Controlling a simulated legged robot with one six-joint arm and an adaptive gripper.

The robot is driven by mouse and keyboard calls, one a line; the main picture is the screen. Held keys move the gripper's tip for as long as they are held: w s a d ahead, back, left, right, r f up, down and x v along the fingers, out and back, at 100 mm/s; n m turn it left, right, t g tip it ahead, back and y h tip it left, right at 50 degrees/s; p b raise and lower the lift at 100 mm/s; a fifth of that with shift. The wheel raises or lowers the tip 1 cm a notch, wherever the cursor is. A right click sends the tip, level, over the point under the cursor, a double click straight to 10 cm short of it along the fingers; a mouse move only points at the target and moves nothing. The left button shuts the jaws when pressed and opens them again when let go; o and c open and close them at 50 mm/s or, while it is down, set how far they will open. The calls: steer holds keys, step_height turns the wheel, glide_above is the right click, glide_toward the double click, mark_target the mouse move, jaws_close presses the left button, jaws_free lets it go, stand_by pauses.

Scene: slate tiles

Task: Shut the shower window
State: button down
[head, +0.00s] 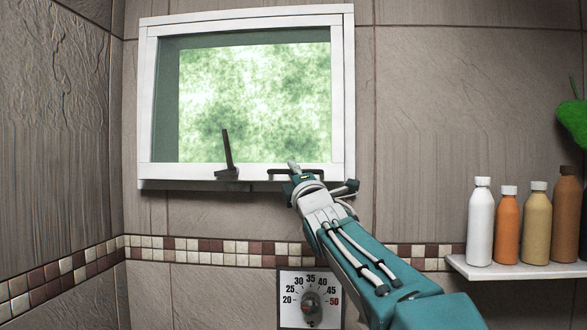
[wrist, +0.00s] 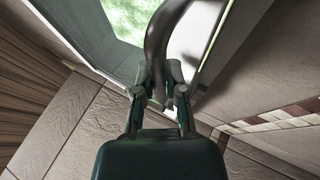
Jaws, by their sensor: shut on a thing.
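The shower window (head: 346,100) is in the wall ahead in the head view, with a white frame and cloudy green glass. I cannot tell for sure whether its sash stands slightly open. A dark upright lever (head: 227,152) rises from the lower frame, left of centre. A dark bar handle (head: 280,172) is at the lower right of the frame. My gripper (head: 294,170) is at this bar, partly covering it. In the wrist view, my gripper (wrist: 160,95) is shut on the dark curved handle (wrist: 157,45), with glass and white frame behind it.
A round dial (head: 311,302) is on the wall below my arm. A white shelf (head: 510,271) at the right holds several bottles, with a green leaf (head: 573,120) above. A mosaic tile band (head: 190,252) runs below the window. The left wall is bare.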

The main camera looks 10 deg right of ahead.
steer(key=shift+w+d+f+n+t+y, duration=0.1)
steer(key=shift+w+d+n+t+y, duration=0.15)
steer(key=shift+w, duration=0.55)
steer(key=shift+w+d+f+n+t+y, duration=0.15)
steer(key=shift+w+d+t+y, duration=0.1)
steer(key=shift+w, duration=0.55)
steer(key=shift+r, duration=0.1)
steer(key=c, duration=0.7)
jaws_free()
steer(key=shift+w, duration=0.15)
steer(key=v, duration=1.2)
steer(key=shift+a, duration=0.1)
